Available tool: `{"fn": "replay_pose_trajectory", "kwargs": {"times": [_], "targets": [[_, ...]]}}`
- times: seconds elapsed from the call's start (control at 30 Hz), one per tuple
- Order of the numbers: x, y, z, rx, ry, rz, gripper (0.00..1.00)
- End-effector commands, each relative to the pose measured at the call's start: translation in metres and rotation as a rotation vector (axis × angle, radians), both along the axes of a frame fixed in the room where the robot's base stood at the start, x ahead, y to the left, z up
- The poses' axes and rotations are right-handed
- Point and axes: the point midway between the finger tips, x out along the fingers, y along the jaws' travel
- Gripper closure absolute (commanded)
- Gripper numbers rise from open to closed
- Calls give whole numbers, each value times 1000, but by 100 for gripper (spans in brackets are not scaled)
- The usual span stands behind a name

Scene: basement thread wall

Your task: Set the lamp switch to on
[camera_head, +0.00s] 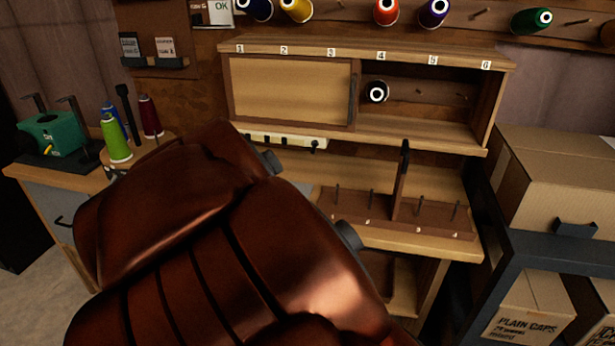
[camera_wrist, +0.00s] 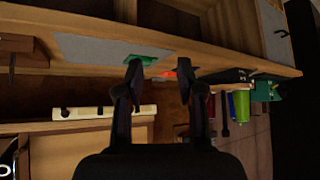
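A pale switch strip (camera_head: 290,142) with several small dark switches runs below the wall cabinet. My arm covers part of its left end. The strip also shows in the wrist view (camera_wrist: 88,112), left of my gripper. I cannot tell which switch is the lamp's or how it is set. My gripper (camera_wrist: 160,72) is open, with two dark fingers apart and nothing between them. It is apart from the strip in the picture. In the head view my gripper is hidden behind my arm.
The wall cabinet (camera_head: 370,45) has a sliding door (camera_head: 290,92) and a dark spool (camera_head: 376,92) inside. A pegged rack (camera_head: 435,217) stands on the bench below. Green, blue and dark red spools (camera_head: 117,140) stand at left. Cardboard boxes (camera_head: 560,185) fill the right.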

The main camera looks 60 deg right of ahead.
Motion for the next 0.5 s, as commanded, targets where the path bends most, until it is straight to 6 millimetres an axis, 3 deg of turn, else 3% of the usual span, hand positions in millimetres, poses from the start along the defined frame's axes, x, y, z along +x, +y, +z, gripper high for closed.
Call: {"fn": "replay_pose_trajectory", "kwargs": {"times": [0.03,0.17,0.3,0.5], "targets": [[3,-23,-18,-45,-45,-51,62],[8,-81,-20,-180,-169,-175,62],[-1,-138,-14,-344,-291,-299,62],[-27,-193,6,-567,-418,-426,62]]}}
